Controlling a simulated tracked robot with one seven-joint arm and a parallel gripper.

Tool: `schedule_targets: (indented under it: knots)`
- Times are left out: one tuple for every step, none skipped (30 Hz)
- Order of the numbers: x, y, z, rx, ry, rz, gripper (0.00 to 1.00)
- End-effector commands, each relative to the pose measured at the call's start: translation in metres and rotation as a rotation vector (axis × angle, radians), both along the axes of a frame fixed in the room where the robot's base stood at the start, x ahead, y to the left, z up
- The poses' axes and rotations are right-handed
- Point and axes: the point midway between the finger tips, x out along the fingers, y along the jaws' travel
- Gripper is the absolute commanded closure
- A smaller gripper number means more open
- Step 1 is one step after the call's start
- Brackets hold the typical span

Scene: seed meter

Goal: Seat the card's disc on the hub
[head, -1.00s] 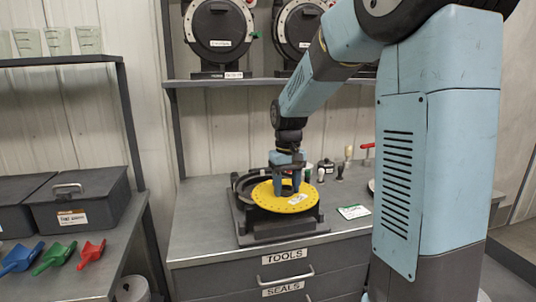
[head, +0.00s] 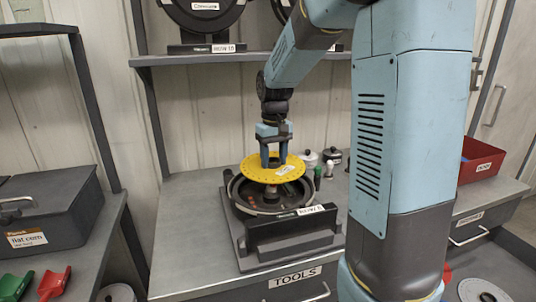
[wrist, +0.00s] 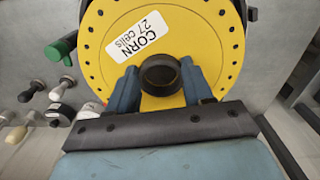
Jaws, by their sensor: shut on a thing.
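The yellow disc (head: 258,172) has a ring of small holes and a white label reading "CORN 27 cells" in the wrist view (wrist: 193,42). My gripper (head: 274,161) is shut on the dark raised collar (wrist: 160,74) at the disc's centre, one finger on each side. The disc hangs nearly level above the round dark meter housing (head: 237,200), with a gap between them. The hub (head: 264,201) shows partly inside the open housing, below the disc. The disc hides part of the housing's interior. The card is not visible now.
The housing's base stands on the grey bench (head: 187,225) above drawers. Small knobbed tools (head: 318,172) and lidded pots (head: 331,155) are behind it to the right. A shelf (head: 190,58) with round units is above. A red bin (head: 480,160) is farther right.

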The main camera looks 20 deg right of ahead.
Motion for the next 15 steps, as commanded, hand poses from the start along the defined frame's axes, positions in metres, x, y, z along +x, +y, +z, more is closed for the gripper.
schedule_targets:
  knots:
    - [0.000, 0.001, -0.002, 0.000, 0.000, 0.003, 0.79]
    - [0.000, 0.003, -0.003, 0.000, 0.001, 0.005, 0.79]
    - [0.000, 0.004, -0.005, 0.000, 0.001, 0.008, 0.79]
    - [0.000, 0.005, -0.007, 0.000, 0.002, 0.010, 0.79]
    - [0.000, 0.006, -0.009, 0.000, 0.002, 0.012, 0.79]
    - [0.000, 0.007, -0.012, 0.000, 0.002, 0.014, 0.79]
    - [0.000, 0.008, -0.015, 0.000, 0.002, 0.015, 0.79]
    - [0.000, 0.009, -0.017, 0.000, 0.002, 0.017, 0.79]
    - [0.000, 0.010, -0.020, 0.000, 0.003, 0.018, 0.79]
    - [0.000, 0.010, -0.023, 0.000, 0.003, 0.019, 0.79]
    - [0.000, 0.011, -0.025, 0.000, 0.003, 0.019, 0.79]
    - [0.000, 0.011, -0.028, 0.000, 0.002, 0.020, 0.79]
    - [0.000, 0.011, -0.030, 0.000, 0.001, 0.021, 0.79]
    - [0.000, 0.011, -0.031, 0.000, 0.001, 0.021, 0.79]
    - [0.000, 0.012, -0.034, 0.000, 0.001, 0.021, 0.79]
